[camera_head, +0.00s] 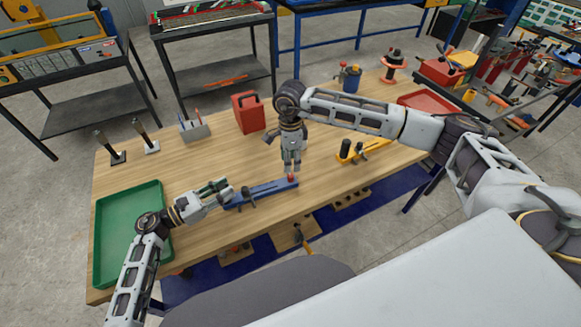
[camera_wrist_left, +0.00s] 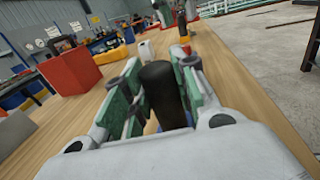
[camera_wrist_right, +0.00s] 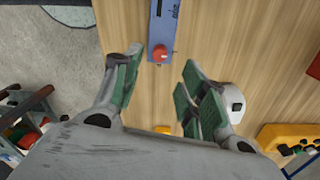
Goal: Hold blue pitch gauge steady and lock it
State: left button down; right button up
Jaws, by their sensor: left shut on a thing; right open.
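The blue pitch gauge (camera_head: 262,192) lies along the front part of the wooden table. A red knob (camera_head: 291,178) sits at its right end. My left gripper (camera_head: 224,191) is at the gauge's left end. In the left wrist view its green-padded fingers are shut on an upright black handle (camera_wrist_left: 163,92), which hides most of the gauge. My right gripper (camera_head: 291,167) points down just above the red knob.
A green tray (camera_head: 163,233) lies at the left of the table. A red box (camera_head: 248,113) and a grey holder (camera_head: 194,131) stand behind the gauge. A yellow tool (camera_head: 350,152) lies to the right, before a red tray (camera_head: 425,101). Bare wood lies around the gauge.

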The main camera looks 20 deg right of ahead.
jog(key=shift+w+r, duration=0.1)
jog(key=shift+r, duration=2.15)
pick_arm(q)
jog(key=c, duration=1.1)
grip_release()
jog(key=shift+o, duration=0.2)
jog(key=shift+a, duration=0.15)
jog(key=shift+v, duration=5.9)
jog(key=shift+s, duration=0.15)
